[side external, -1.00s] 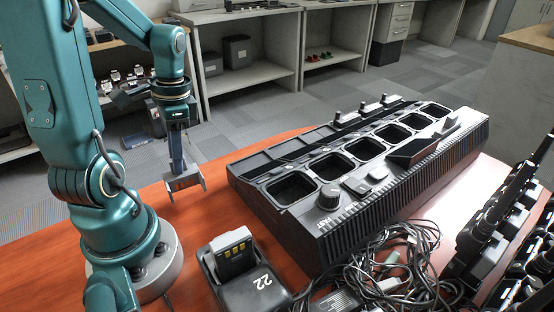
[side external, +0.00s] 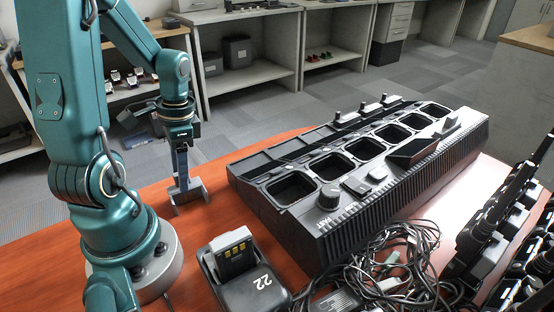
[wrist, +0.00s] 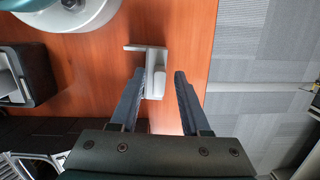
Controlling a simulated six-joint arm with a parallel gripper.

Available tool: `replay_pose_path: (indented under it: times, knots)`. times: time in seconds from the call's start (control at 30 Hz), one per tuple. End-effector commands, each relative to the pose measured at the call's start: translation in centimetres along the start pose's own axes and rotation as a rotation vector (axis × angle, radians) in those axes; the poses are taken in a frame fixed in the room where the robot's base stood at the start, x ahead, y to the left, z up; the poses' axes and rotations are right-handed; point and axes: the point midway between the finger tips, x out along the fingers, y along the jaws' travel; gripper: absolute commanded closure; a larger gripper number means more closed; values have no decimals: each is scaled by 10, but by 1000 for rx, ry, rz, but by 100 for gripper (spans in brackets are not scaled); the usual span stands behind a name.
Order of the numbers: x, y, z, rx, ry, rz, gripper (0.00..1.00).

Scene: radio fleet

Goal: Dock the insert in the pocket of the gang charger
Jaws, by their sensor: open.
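A light grey, angular piece, which I take to be the insert (wrist: 158,58), shows between and just beyond my fingertips in the wrist view, close by the left finger. In the side view the grey piece (side external: 190,194) is low at the red-brown table, under my wrist. My gripper (wrist: 162,76) is open, with a gap between the right finger and the piece. I cannot tell whether the left finger touches it. The black gang charger (side external: 345,222) stands to the right, with a row of several dark, empty-looking pockets (side external: 293,187) and a knob in front.
A small black charger (side external: 262,292) marked 22 holds a grey battery (side external: 236,252) with gold contacts, near the front. Tangled cables (side external: 385,270) lie before the gang charger. Radios (side external: 490,225) stand in rows at right. Bare table (side external: 215,218) lies between gripper and gang charger.

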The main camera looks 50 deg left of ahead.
Motion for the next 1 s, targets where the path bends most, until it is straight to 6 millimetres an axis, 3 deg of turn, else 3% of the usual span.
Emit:
replay_pose_path:
  times: [0.07,0.3,0.57,0.73,1.0]
  knots:
    - [1,0,-1,0,1,-2,54]
    - [-30,-1,-1,0,4,-5,54]
    - [-52,4,-4,0,18,-17,54]
    - [-76,34,-20,-16,140,-98,54]
    - [-114,112,-31,-60,478,-109,54]
